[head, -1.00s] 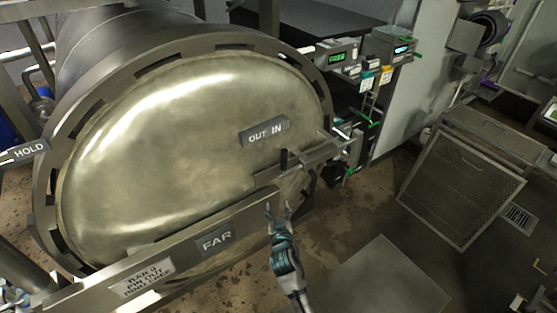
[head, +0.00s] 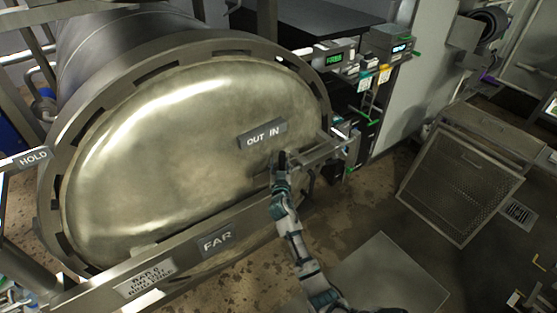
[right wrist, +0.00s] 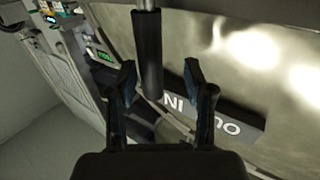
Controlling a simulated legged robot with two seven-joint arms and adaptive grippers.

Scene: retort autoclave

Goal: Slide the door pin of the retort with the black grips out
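The retort door (head: 170,150) is a large domed metal disc in the head view. The pin's upright black grip (head: 281,157) stands just below the OUT IN plate (head: 262,134); it also shows as a black cylinder in the right wrist view (right wrist: 148,55). My right gripper (head: 280,174) is at this grip and partly hides it. In the right wrist view, my right gripper's fingers (right wrist: 160,75) are apart, one on each side of the grip, with gaps visible. Parts at the lower left edge (head: 18,292) seem to be my left arm; its fingers are not clear.
A bar with a FAR plate (head: 217,240) crosses the door's lower front. Instrument boxes with a green display (head: 335,59) stand right of the door. A mesh-fronted unit (head: 455,190) is farther right. Bare floor (head: 350,225) lies between.

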